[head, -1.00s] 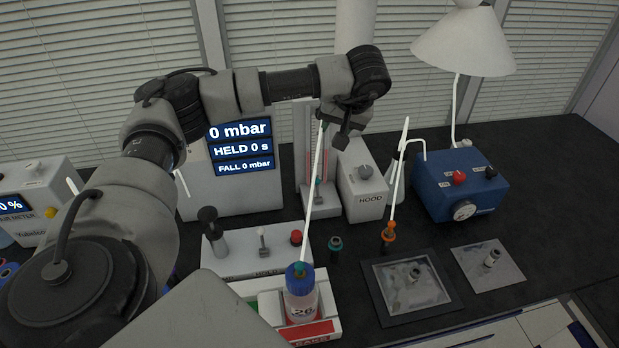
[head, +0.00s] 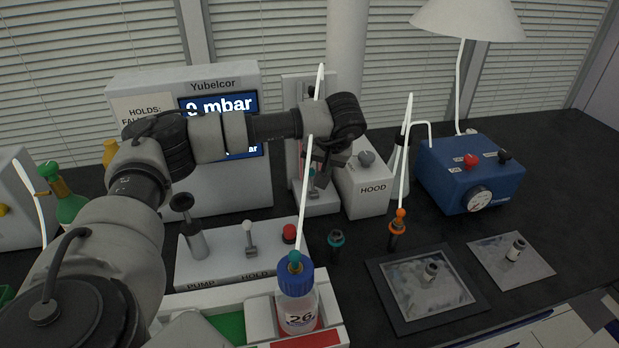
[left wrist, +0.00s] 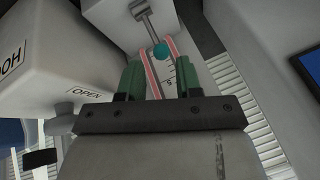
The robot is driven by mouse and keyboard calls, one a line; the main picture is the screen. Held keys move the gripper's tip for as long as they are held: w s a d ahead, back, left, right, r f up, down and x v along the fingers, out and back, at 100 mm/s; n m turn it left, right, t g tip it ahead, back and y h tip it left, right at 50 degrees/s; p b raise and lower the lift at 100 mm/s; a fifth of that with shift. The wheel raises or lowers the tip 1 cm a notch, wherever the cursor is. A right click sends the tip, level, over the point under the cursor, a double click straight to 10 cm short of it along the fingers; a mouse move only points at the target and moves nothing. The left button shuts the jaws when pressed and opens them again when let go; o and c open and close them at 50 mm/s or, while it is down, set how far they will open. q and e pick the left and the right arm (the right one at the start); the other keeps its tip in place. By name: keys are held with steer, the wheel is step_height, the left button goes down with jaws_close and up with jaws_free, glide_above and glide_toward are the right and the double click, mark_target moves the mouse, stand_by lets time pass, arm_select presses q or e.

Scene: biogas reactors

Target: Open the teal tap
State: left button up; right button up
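The teal tap (head: 313,181) shows as a small teal knob low on the upright gauge column in the head view, partly behind my left gripper. In the left wrist view the tap's teal ball (left wrist: 161,49) sits on a grey lever, in front of a pale tube with red edges. My left gripper (left wrist: 159,66) is open, its two green fingers apart. The ball lies between the fingers' lines, near their tips, with no contact visible. In the head view the left gripper (head: 322,160) points down just above the tap. My right gripper is not in view.
The HOOD box (head: 372,190) stands close right of the column. A blue-capped bottle (head: 297,305) with a tall white tube stands in front. The pump panel (head: 230,262), a teal-ringed fitting (head: 336,245) and an orange-ringed fitting (head: 397,232) are nearby. The blue box (head: 470,175) is farther right.

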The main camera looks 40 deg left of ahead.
mark_target(313, 171)
arm_select(q)
steer(key=x, duration=0.7)
steer(key=shift+s, duration=0.1)
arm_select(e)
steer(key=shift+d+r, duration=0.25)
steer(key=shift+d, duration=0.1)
